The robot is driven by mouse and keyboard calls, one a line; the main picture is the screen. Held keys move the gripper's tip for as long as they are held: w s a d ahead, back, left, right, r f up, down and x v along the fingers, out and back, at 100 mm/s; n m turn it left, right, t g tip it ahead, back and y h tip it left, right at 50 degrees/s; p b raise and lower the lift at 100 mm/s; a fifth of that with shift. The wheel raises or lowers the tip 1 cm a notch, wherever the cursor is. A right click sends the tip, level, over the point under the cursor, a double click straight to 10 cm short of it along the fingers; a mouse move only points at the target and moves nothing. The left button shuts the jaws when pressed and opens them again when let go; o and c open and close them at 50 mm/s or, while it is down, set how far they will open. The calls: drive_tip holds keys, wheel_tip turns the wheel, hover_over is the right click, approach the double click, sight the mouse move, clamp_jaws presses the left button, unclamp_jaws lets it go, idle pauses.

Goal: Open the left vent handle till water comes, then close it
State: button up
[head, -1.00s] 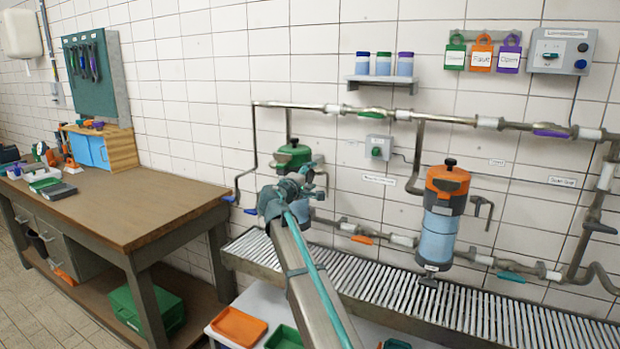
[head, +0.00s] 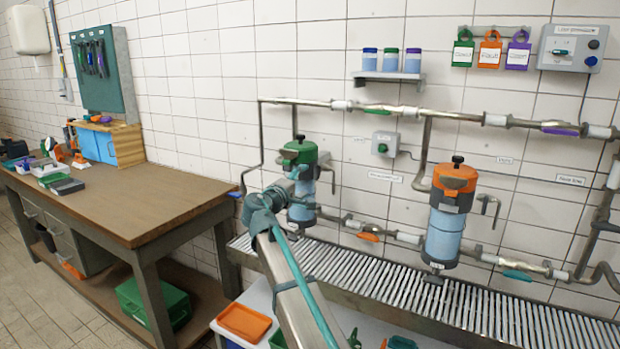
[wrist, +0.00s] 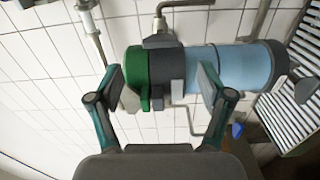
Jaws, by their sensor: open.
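The left filter, with a green cap (head: 299,153) and a blue body (head: 303,193), hangs upright on the wall pipes. In the wrist view the filter lies sideways, green cap (wrist: 134,76) left and blue body (wrist: 229,68) right. My gripper (wrist: 158,80) is open and empty in front of it, one finger by the cap and one by the body. A bent grey rod (wrist: 188,119) shows beyond the fingers. Whether they touch anything I cannot tell.
A similar filter with an orange cap (head: 455,182) hangs to the right. A slatted metal drain (head: 400,290) runs below both. A wooden workbench (head: 130,205) stands at left. A blue lever (head: 235,194) is on the pipe left of the green filter. Trays (head: 243,321) lie below.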

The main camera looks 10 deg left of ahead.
drive_tip(key=shift+v, duration=1.5)
